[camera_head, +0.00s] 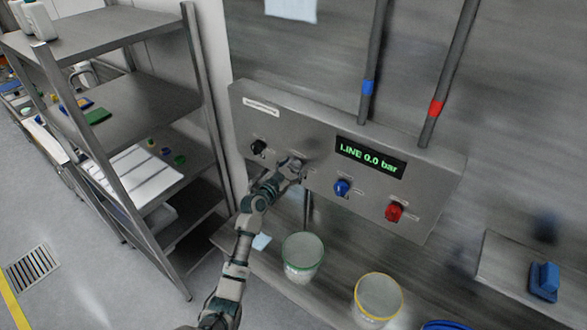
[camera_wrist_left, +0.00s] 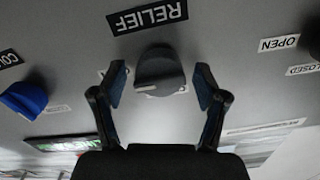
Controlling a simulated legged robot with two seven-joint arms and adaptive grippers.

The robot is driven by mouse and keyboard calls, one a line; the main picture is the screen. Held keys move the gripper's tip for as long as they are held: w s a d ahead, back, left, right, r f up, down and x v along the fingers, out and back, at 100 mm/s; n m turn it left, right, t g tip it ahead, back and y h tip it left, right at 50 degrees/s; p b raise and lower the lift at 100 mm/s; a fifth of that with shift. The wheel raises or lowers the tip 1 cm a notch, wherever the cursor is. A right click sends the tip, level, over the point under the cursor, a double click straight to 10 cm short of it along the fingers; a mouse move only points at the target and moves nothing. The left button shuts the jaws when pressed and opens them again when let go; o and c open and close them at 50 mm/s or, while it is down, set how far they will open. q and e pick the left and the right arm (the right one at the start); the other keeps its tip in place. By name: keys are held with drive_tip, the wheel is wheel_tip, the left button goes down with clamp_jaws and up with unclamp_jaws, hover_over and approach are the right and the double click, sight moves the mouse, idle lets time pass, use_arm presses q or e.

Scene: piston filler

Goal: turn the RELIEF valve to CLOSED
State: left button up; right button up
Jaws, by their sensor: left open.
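The RELIEF valve is a grey round knob (camera_wrist_left: 160,72) under a black RELIEF label (camera_wrist_left: 148,15), which reads upside down in the left wrist view. A pale pointer mark shows on its lower left edge. Small white labels beside it are mostly hidden. My left gripper (camera_wrist_left: 160,82) is open, one finger on each side of the knob, with visible gaps; contact is not seen. In the head view my left gripper (camera_head: 294,167) is at the steel panel (camera_head: 435,185), covering most of the knob. My right gripper is not in view.
A black knob (camera_head: 258,147) is left of my gripper; a blue knob (camera_head: 341,188) and red knob (camera_head: 394,212) are right. The display (camera_head: 370,157) reads LINE 0.0 bar. Buckets (camera_head: 303,257) (camera_head: 377,299) stand below. A steel shelf (camera_head: 115,95) is at left.

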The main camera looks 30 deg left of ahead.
use_arm(q)
drive_tip(key=c, duration=1.2)
drive_tip(key=shift+o, duration=0.2)
drive_tip(key=shift+n, duration=0.3)
drive_tip(key=n+p, duration=0.1)
drive_tip(key=n, duration=0.3)
drive_tip(key=shift+a+r, duration=0.1)
drive_tip(key=n+p, duration=0.1)
drive_tip(key=n, duration=0.3)
drive_tip(key=shift+n, duration=0.3)
drive_tip(key=n+p, duration=0.1)
drive_tip(key=n, duration=0.3)
drive_tip(key=shift+p, duration=0.3)
drive_tip(key=n+p, duration=0.1)
drive_tip(key=n, duration=0.3)
drive_tip(key=shift+a, duration=0.1)
drive_tip(key=shift+n+p, duration=0.3)
drive_tip(key=shift+n, duration=0.2)
